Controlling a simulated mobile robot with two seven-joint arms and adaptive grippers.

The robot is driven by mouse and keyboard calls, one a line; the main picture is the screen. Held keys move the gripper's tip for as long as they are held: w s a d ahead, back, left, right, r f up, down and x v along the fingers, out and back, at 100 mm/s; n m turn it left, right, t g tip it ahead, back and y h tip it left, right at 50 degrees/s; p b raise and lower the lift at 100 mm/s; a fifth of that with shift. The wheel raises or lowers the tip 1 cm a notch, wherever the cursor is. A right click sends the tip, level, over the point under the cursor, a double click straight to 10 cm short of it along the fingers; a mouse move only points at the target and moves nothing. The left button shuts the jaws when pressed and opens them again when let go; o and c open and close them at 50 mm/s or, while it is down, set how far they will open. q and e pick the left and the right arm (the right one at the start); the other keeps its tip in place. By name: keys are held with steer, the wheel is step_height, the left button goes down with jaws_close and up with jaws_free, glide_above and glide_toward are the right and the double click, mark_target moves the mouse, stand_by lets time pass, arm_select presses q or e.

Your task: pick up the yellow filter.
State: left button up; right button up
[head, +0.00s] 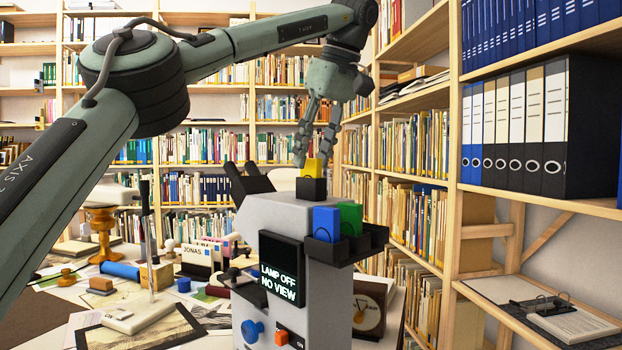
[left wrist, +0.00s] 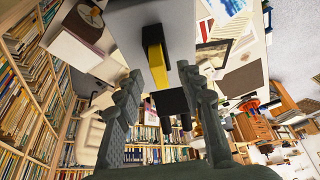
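The yellow filter (head: 314,168) stands upright in a black holder (head: 311,188) on top of a grey device (head: 283,212). My left gripper (head: 312,158) points down over it, with its fingers spread to either side of the filter's upper part. In the left wrist view the filter (left wrist: 155,58) lies between the two open fingers (left wrist: 160,73), with a visible gap on each side. I cannot tell whether either finger touches it; it looks unheld. My right gripper is not in view.
A blue filter (head: 326,223) and a green filter (head: 350,217) stand in black holders on the device's right side. Black eyepieces (head: 248,180) stick up at its left. A cluttered desk (head: 60,305) lies below. Bookshelves (head: 420,140) stand close on the right.

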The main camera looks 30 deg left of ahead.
arm_select(q)
steer(key=shift+x, duration=0.8)
steer(key=shift+c, duration=0.5)
jaws_close()
steer(key=shift+r, duration=0.1)
